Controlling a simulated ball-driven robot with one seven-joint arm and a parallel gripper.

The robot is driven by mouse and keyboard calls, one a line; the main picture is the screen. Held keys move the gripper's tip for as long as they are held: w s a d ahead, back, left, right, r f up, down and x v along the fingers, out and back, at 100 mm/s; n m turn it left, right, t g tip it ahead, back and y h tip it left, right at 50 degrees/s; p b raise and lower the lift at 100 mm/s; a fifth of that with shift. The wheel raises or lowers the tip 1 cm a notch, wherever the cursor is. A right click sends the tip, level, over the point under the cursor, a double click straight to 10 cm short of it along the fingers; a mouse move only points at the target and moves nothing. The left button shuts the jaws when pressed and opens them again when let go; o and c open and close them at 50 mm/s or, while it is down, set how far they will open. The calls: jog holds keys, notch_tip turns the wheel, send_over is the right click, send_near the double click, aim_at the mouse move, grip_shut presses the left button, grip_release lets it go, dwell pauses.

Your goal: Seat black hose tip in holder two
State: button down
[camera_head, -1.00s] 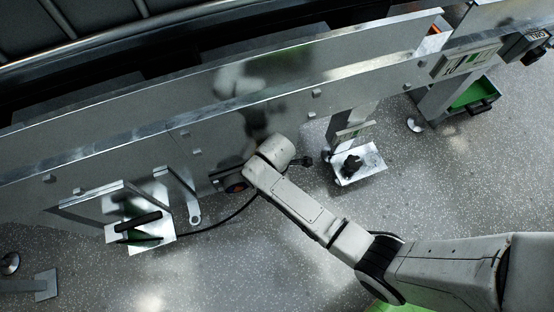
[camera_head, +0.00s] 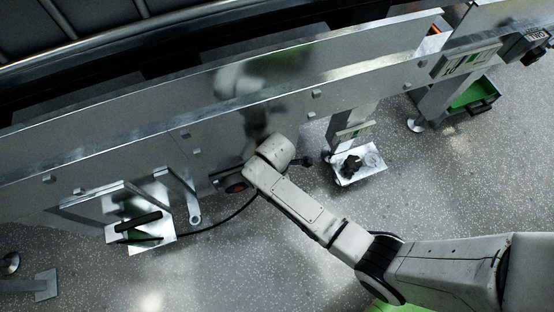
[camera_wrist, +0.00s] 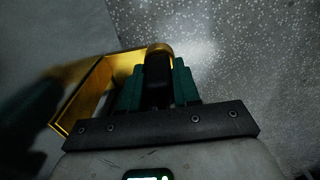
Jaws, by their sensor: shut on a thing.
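In the wrist view my gripper (camera_wrist: 157,88) has two green fingers shut on a black cylindrical tip (camera_wrist: 157,72). A gold band (camera_wrist: 161,48) shows at the tip's far end; I cannot tell whether it belongs to the tip or to a holder. A yellow bracket (camera_wrist: 88,92) is just left of the fingers; I cannot tell whether the tip touches it. In the head view my arm hides the gripper and held tip beside the metal panel. A black hose (camera_head: 225,217) runs from the left toward my wrist. No holder number is legible.
A long metal rail (camera_head: 120,165) runs across behind my arm. A white plate (camera_head: 372,175) with a dark object (camera_head: 350,167) on it is to the right. A green bin (camera_head: 472,94) stands at far right. Another plate (camera_head: 150,248) is at left. Speckled floor is clear in front.

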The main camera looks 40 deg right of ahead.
jog(key=shift+r+p, duration=3.5)
jog(key=shift+p, duration=0.3)
